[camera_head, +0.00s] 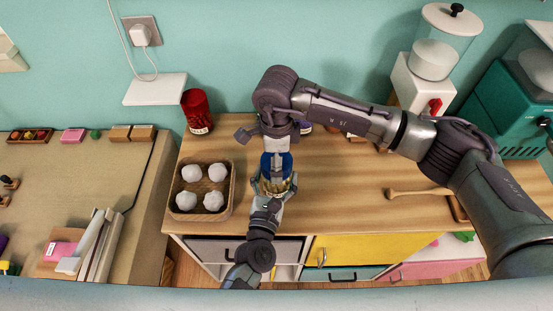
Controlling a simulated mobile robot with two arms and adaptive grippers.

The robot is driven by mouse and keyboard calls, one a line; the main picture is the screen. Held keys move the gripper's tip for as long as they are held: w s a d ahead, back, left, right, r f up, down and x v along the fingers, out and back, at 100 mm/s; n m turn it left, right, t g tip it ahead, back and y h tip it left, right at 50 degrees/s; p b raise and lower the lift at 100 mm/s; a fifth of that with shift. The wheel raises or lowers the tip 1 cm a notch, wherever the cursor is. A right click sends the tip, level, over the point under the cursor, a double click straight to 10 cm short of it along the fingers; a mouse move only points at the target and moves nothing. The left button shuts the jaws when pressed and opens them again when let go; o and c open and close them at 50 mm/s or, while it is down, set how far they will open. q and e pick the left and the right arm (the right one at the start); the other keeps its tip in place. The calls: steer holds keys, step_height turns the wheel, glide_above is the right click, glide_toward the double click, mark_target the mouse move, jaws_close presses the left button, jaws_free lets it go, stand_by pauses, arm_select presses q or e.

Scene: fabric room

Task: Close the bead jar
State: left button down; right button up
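The bead jar (272,187) stands near the front edge of the wooden counter, with small multicoloured beads showing in it. A blue lid (276,166) is at the jar's top, on its far side; I cannot tell whether it rests on the rim or is held just above it. My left gripper (275,188) reaches in from the front, with one finger on each side of the jar, shut on it. My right gripper (275,142) is right behind and above the blue lid, pointing down. Its fingertips are partly hidden, so its grip on the lid is unclear.
A woven basket (175,203) with several white balls stands close to the left of the jar. A red can (197,112) is behind it. A wooden spoon (412,192) lies at the right. A white dispenser (412,86) and a teal machine (512,108) stand at the back right.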

step_height(320, 180, up, 11)
steer(key=shift+r, duration=0.15)
arm_select(q)
jaws_free()
stand_by(0.4)
steer(key=v, duration=1.2)
